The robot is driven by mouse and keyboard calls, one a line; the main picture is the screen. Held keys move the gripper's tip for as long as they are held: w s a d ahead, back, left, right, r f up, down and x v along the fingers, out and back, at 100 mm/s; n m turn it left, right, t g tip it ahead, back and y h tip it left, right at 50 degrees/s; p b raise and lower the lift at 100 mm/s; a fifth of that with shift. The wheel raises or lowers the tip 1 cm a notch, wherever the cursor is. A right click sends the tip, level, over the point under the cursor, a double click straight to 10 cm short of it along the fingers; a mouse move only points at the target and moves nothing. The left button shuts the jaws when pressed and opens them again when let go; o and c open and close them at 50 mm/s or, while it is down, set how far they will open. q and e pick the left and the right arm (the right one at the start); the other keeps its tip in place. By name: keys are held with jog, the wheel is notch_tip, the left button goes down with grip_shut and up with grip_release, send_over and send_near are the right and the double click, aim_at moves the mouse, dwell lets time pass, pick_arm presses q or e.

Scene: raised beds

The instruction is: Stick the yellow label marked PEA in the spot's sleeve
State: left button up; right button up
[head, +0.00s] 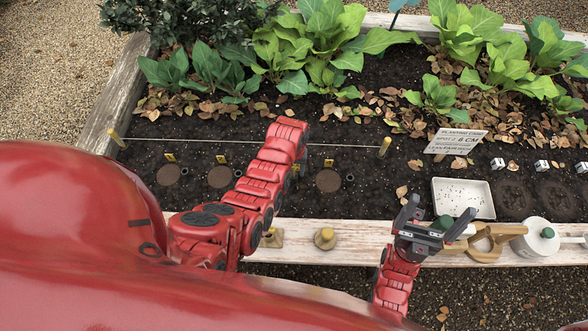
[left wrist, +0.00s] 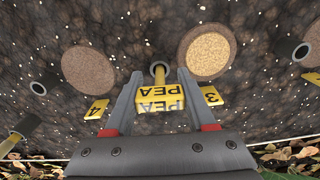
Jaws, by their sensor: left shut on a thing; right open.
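My left gripper (left wrist: 158,90) is shut on the yellow label marked PEA (left wrist: 160,101) by its block. The label's peg (left wrist: 158,74) points down at a sleeve beside a pale round spot (left wrist: 207,52). I cannot tell how deep the peg sits in the sleeve. Yellow tag 3 (left wrist: 210,95) is beside the right finger, and tag 4 (left wrist: 96,108) is by a darker spot (left wrist: 90,75) on the left. In the head view my left arm hides the gripper and label. My right gripper (head: 436,213) is open above the wooden ledge by the white tray.
Empty dark sleeves (left wrist: 38,88) stand beside other spots. A string runs between two posts (head: 385,147) behind the row.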

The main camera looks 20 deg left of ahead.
pick_arm(q)
jog(key=o, duration=1.4)
jog(key=shift+f, duration=0.1)
notch_tip(320, 180, up, 11)
jog(key=shift+w+f+p, duration=0.1)
jog(key=shift+f+p, duration=0.05)
jog(key=shift+p, duration=0.4)
notch_tip(320, 180, up, 7)
jog(key=p, duration=0.4)
jog(key=shift+f, duration=0.1)
